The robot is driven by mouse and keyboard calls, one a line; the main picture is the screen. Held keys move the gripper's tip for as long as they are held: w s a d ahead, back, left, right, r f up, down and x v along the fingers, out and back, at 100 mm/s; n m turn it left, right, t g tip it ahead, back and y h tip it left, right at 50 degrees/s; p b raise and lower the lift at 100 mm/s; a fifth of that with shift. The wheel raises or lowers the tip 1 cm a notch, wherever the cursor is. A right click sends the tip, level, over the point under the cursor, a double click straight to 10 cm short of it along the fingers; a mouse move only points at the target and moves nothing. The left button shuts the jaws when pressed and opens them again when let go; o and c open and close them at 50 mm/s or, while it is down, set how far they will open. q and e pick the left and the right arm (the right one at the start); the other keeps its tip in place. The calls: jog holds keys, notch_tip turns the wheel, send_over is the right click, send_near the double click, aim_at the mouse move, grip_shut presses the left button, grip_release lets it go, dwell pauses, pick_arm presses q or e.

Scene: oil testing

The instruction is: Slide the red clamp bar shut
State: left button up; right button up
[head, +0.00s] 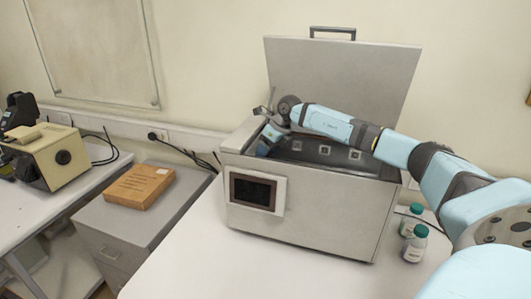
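I cannot make out a red clamp bar in the head view. A large grey metal bath (305,215) stands on the white table with its lid (345,75) raised at the back. My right arm reaches in from the right across the bath opening. My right gripper (266,128) is at the left end of the opening, close to the rim. It is small and partly hidden by its own wrist, so whether it is open or shut is unclear. My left gripper is out of view.
Two small bottles with green caps (415,243) stand right of the bath, under my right arm. A beige instrument (55,158) stands on the far-left table. The white tabletop (185,262) is clear in front.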

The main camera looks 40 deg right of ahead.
jog(key=shift+f, duration=0.15)
jog(key=shift+r, duration=0.2)
jog(key=b+v, duration=0.3)
jog(key=v, duration=1)
jog(key=shift+d+r, duration=0.2)
jog(key=shift+s, duration=0.1)
